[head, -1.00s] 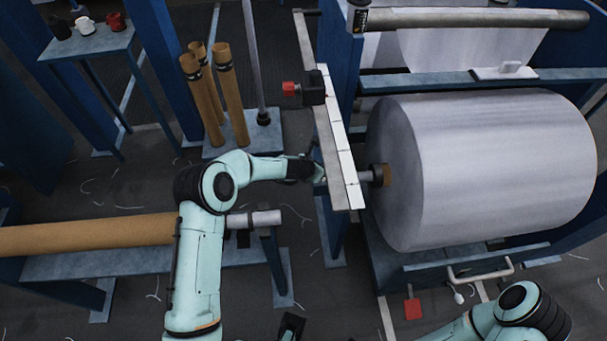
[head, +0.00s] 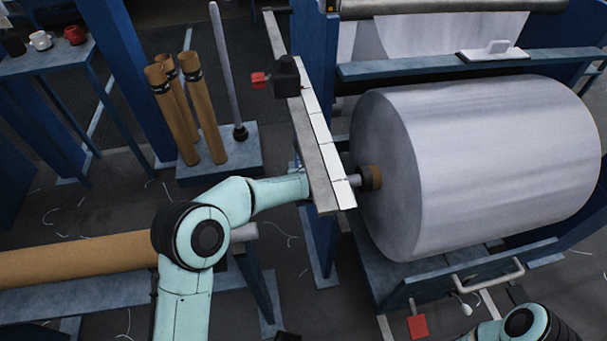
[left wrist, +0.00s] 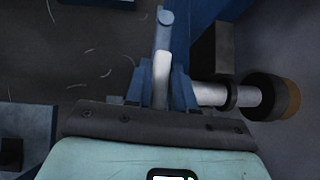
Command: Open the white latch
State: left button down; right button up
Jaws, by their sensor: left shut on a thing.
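In the left wrist view a pale white bar, which looks like the white latch (left wrist: 161,78), stands upright between the blue-looking fingers of my left gripper (left wrist: 160,90). The gripper is shut on it. A shaft end lies just right of the fingers. In the head view my left arm reaches right to the roll stand, and the gripper and latch are hidden behind the long beam (head: 322,165). My right arm shows only at the bottom right edge; its gripper is not clearly in view.
A large white roll (head: 480,165) sits on a shaft right of the beam. Cardboard tubes (head: 178,115) stand on a rack at left. A long brown tube (head: 80,258) lies below them. A red pedal (head: 417,326) is low down.

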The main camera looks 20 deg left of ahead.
pick_arm(q)
jog(key=shift+n+y, duration=0.4)
jog(key=shift+n, duration=0.2)
jog(key=c, duration=1)
grip_release()
jog(key=shift+c, duration=0.2)
jog(key=shift+s+r, duration=0.1)
jog(key=shift+s+d+r+p, duration=0.2)
jog(key=shift+s+r+p, duration=0.05)
jog(key=shift+r+p, duration=0.15)
jog(key=s+d+b, duration=0.2)
jog(key=s+d, duration=0.4)
jog(key=s, duration=0.4)
jog(key=shift+s, duration=0.25)
pick_arm(e)
jog(key=shift+w+d+f+t, duration=0.15)
jog(key=shift+w+d+f, duration=0.15)
jog(key=shift+w, duration=0.15)
jog(key=shift+w+d+f+t, duration=0.15)
jog(key=shift+w+f, duration=0.15)
jog(key=shift+w, duration=0.15)
pick_arm(q)
jog(key=shift+f, duration=0.1)
